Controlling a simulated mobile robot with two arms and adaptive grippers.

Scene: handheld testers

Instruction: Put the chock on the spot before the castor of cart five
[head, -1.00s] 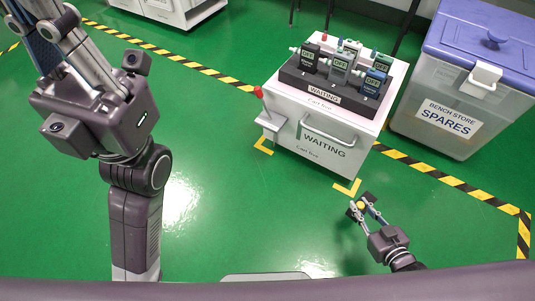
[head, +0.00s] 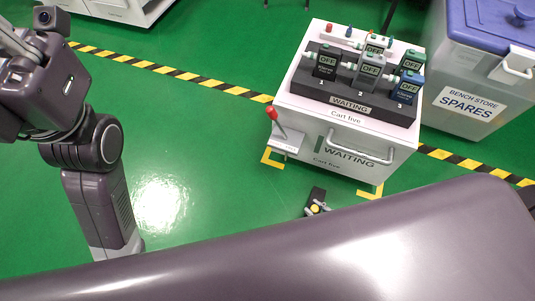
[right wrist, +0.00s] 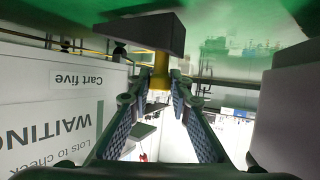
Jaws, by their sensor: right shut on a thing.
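Cart five (head: 335,133) is a white cart with a "WAITING" front. In the right wrist view, where things appear upside down, its labelled side (right wrist: 55,110) is at left and a dark castor (right wrist: 119,52) shows under it. The chock (head: 317,194) is a dark block with a yellow grip, just before the cart's front. My right gripper (head: 318,208) is shut on the yellow grip; the dark block (right wrist: 150,34) also shows beyond the fingers in the right wrist view. My forearm hides part of the right gripper. My left gripper is out of view. I cannot make out the spot.
Yellow corner marks (head: 271,158) are on the floor by the cart. A red-knobbed lever (head: 278,122) sticks out at its left. Testers (head: 368,70) stand on top. A spares bin (head: 468,100) is at right. Green floor left of the cart is clear.

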